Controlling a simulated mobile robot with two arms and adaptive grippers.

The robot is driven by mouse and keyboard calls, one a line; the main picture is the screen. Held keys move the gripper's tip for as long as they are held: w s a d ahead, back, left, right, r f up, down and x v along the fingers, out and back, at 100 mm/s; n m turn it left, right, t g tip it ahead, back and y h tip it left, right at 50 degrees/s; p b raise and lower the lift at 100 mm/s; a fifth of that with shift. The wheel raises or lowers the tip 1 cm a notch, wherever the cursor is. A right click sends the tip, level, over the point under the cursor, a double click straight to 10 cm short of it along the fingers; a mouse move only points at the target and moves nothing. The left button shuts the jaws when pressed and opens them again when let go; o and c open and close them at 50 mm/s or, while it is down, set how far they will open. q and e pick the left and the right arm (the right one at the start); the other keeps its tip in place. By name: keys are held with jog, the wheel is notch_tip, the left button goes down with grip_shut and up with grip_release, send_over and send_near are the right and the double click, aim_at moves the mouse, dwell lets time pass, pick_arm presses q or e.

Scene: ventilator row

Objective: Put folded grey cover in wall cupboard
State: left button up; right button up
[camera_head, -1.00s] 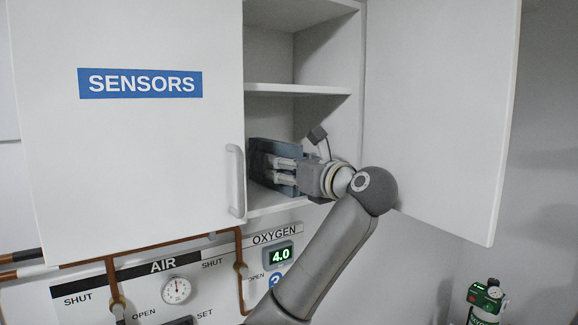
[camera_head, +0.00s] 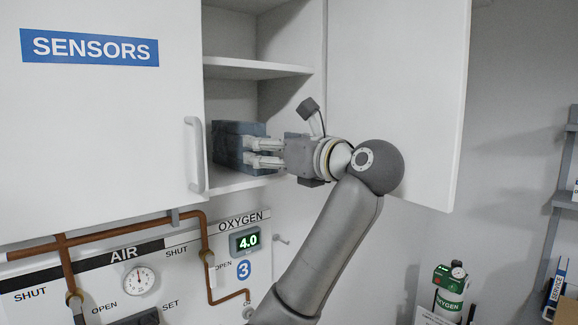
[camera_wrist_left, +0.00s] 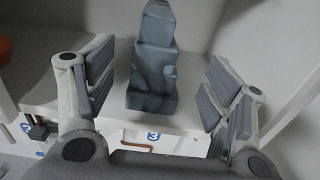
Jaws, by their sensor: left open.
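The folded grey cover (camera_head: 226,143) is a blue-grey block on the bottom shelf of the wall cupboard (camera_head: 240,181), inside the opening beside the closed left door. My left gripper (camera_head: 256,153) is at the cupboard's opening, its fingers pointing left and partly in front of the cover in the head view. In the left wrist view the cover (camera_wrist_left: 152,70) stands between and beyond the widely spread fingers, with visible gaps on both sides. The left gripper is open and holds nothing. My right gripper is out of view.
The cupboard's right door (camera_head: 395,90) stands open behind my arm. The closed door with the SENSORS label (camera_head: 89,48) and its handle (camera_head: 194,155) are close left of the cover. A middle shelf (camera_head: 256,68) is above. The gas panel with copper pipes (camera_head: 130,223) is below.

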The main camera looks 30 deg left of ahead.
pick_arm(q)
jog(key=shift+b+v, duration=1)
jog(key=shift+v, duration=1.55)
